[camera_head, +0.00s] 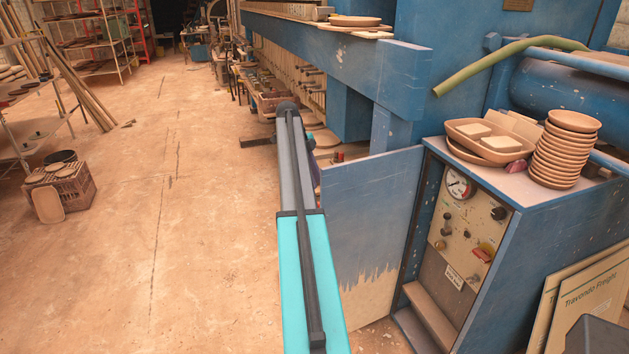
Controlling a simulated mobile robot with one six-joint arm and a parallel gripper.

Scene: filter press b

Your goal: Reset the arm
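My arm reaches forward from the bottom middle of the head view, with a turquoise link and then a grey link, ending at a dark rounded joint near the blue press. My gripper cannot be made out; the arm's far end hides whatever lies beyond it. A small bit of something dark and purple shows just right of the grey link, too small to tell what it is.
The blue filter press (345,58) runs along the right. An open blue cabinet door (370,215) stands close right of my arm. The control cabinet (468,230) carries stacked clay dishes (566,150). A brown crate (66,190) stands at the left. The floor (190,240) left of my arm is clear.

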